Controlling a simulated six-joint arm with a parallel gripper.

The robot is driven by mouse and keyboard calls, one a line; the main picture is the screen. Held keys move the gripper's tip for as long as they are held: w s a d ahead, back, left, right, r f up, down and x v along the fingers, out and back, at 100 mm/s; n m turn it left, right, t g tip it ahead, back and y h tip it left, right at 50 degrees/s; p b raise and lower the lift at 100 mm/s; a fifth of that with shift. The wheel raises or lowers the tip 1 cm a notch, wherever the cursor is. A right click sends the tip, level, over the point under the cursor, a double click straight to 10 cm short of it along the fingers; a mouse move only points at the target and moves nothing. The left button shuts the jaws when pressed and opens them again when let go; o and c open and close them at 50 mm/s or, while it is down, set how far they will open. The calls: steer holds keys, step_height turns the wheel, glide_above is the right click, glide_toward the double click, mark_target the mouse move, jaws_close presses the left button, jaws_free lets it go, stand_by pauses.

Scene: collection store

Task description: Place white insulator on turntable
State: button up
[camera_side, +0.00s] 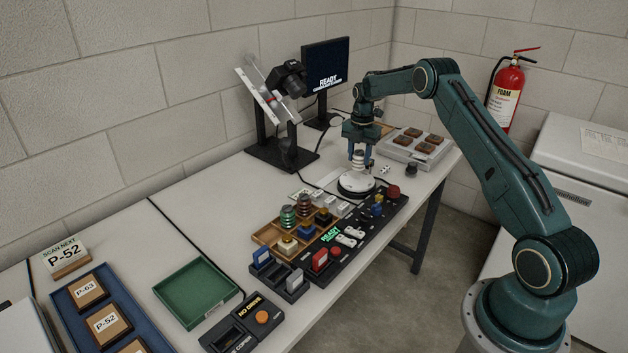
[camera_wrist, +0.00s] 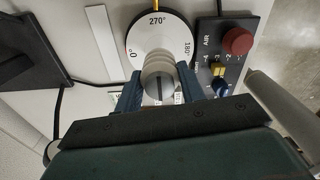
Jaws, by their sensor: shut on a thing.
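My gripper (camera_side: 361,157) is shut on the white insulator (camera_side: 358,160), a small ribbed piece, over the round white turntable (camera_side: 356,182). In the wrist view the insulator (camera_wrist: 159,80) sits between my two blue fingers (camera_wrist: 160,90) and overlaps the lower part of the turntable dial (camera_wrist: 159,35), which is marked 0°, 270° and 180°. In the side view the insulator looks upright above the middle of the turntable. I cannot tell whether its foot touches the surface.
A black control panel (camera_side: 372,221) with a red button (camera_wrist: 237,41) stands close beside the turntable. A wooden tray (camera_side: 268,236) holds striped and coloured pieces. A camera on a stand (camera_side: 287,78) and a monitor (camera_side: 326,68) stand behind. A green tray (camera_side: 170,293) is empty.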

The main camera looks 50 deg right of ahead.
mark_target(358, 166)
steer(key=shift+f, duration=2.1)
steer(key=shift+f, duration=0.15)
steer(key=o, duration=1)
steer(key=shift+o, duration=0.2)
step_height(358, 166, up, 12)
steer(key=shift+f, duration=0.15)
steer(key=shift+r, duration=0.3)
